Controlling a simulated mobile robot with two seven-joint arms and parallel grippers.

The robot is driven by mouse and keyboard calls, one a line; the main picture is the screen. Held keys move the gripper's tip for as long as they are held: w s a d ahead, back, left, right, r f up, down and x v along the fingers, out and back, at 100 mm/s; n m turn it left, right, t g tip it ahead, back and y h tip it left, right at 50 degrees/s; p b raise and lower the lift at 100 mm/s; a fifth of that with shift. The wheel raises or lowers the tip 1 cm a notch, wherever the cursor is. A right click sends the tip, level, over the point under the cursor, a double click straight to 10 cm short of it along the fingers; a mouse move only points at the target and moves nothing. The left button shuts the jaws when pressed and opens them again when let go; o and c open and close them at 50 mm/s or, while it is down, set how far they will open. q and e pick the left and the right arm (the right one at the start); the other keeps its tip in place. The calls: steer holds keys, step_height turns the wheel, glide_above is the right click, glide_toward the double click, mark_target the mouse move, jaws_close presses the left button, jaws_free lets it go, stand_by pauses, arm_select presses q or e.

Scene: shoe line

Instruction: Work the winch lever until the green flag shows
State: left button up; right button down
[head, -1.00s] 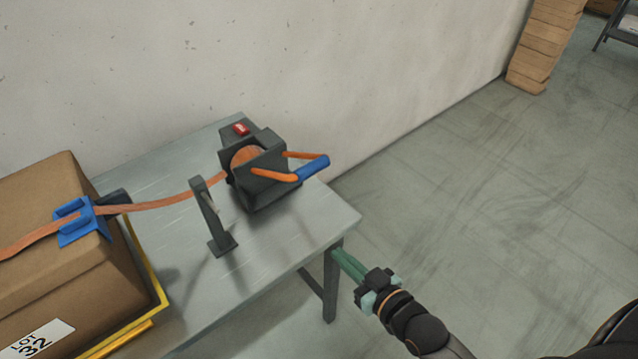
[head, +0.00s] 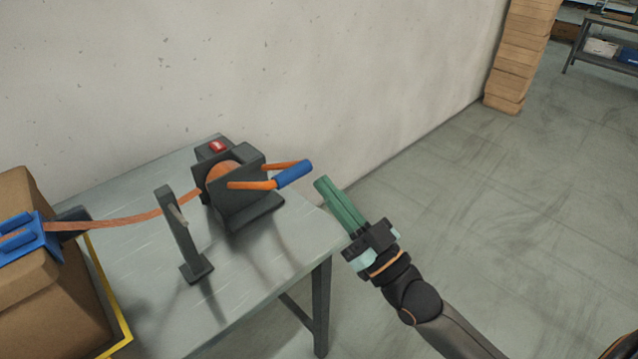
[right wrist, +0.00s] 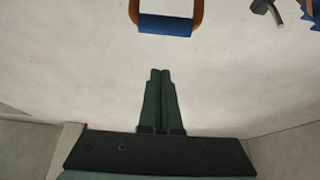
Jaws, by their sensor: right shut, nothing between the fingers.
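The winch (head: 236,190) is a dark block with an orange-brown strap drum, standing on the grey table. Its lever has two orange arms and a blue grip (head: 294,174) that points right, towards the table's right edge. The blue grip also shows at the top of the right wrist view (right wrist: 165,25). A red flag (head: 217,146) shows on top of the winch; I see no green one. My right gripper (head: 322,184) has green fingers, shut and empty, just right of the blue grip and apart from it. My left gripper is not in view.
The strap (head: 130,218) runs left from the winch past a dark post (head: 180,235) to a blue corner piece (head: 25,236) on a cardboard box (head: 50,310). A wall stands behind the table (head: 150,320). Open floor lies to the right.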

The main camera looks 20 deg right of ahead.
mark_target(297, 173)
steer(key=p+x, duration=0.1)
steer(key=x, duration=0.8)
steer(key=shift+r, duration=0.1)
arm_select(q)
steer(key=shift+s+a+f+b, duration=0.1)
steer(key=shift+s+b, duration=0.15)
steer(key=shift+b, duration=0.1)
arm_select(e)
steer(key=f, duration=0.4)
steer(key=shift+s+d+f, duration=0.1)
steer(key=shift+s, duration=0.3)
steer(key=shift+f, duration=0.1)
